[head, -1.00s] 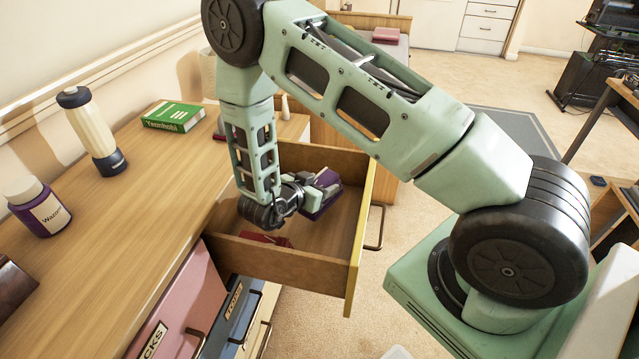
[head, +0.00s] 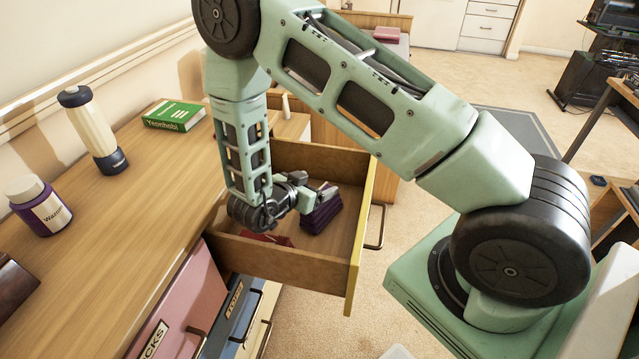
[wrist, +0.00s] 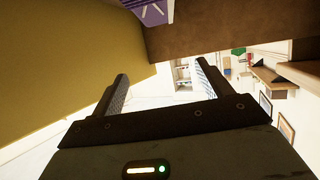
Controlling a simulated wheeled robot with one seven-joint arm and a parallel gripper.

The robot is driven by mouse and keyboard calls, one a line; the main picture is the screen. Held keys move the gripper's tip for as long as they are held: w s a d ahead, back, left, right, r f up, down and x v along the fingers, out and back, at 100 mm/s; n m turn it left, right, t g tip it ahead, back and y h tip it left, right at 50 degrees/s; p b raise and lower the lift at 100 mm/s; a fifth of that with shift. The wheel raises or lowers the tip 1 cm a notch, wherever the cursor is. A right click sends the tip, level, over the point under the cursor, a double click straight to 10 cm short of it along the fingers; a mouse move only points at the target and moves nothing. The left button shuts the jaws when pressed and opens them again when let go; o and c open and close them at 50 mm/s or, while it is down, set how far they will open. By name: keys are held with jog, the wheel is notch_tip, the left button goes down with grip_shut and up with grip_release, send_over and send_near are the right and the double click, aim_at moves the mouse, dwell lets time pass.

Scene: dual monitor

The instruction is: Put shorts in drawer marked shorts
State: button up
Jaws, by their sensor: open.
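A purple folded cloth (head: 322,212), which looks like the shorts, lies on the floor of the open top wooden drawer (head: 318,262). My gripper (head: 330,191) is open and empty inside the drawer, just above and beside the cloth. I cannot tell whether they touch. In the wrist view my gripper (wrist: 162,72) has its two fingers apart with nothing between them. Part of the purple cloth (wrist: 155,12), with white marks, shows at the top edge there. The front of this drawer faces away, so its label is hidden.
A red item (head: 265,239) lies in the same drawer, partly hidden by my arm. Below are a pink drawer (head: 185,305) with a label ending in "CKS" and a blue drawer (head: 236,310). A bottle (head: 95,130), a green book (head: 174,115) and a purple jar (head: 40,207) stand on top.

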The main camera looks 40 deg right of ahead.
jog(key=v, duration=0.5)
jog(key=shift+f, duration=0.1)
dwell(0.3)
